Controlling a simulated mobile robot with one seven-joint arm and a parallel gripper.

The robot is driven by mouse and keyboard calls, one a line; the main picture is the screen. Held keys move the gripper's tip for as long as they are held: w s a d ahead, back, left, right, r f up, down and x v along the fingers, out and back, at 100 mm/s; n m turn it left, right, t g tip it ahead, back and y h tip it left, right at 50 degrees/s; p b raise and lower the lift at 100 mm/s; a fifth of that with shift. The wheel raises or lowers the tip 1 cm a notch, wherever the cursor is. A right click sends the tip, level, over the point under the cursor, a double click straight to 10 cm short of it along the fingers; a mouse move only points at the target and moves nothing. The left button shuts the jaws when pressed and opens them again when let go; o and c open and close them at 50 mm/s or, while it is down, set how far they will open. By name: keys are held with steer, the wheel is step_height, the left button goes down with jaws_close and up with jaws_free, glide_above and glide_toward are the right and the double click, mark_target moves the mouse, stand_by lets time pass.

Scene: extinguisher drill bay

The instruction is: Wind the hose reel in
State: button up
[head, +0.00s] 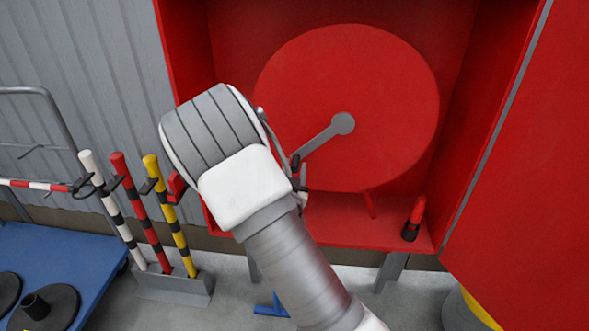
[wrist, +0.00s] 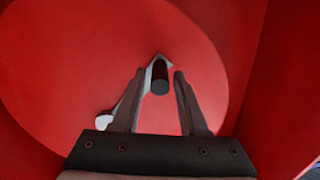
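The hose reel (head: 395,110) is a large red disc inside an open red cabinet (head: 325,235). A grey crank arm (head: 318,140) runs from its round hub (head: 343,123) down and left, its end partly hidden behind my gripper (head: 297,172). In the wrist view the reel (wrist: 60,60) fills the background, with the hub (wrist: 104,121) at lower left. The crank's dark handle (wrist: 160,78) points toward the camera between the fingertips of my gripper (wrist: 158,74). A short red hose end (head: 369,204) hangs below the reel.
A red and black nozzle (head: 413,219) stands on the cabinet floor at right. The open cabinet door (head: 530,170) fills the right side. Striped posts (head: 140,215) in a grey stand (head: 175,287) and a blue platform cart (head: 85,255) are at left.

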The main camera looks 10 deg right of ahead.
jaws_close()
stand_by(1.1)
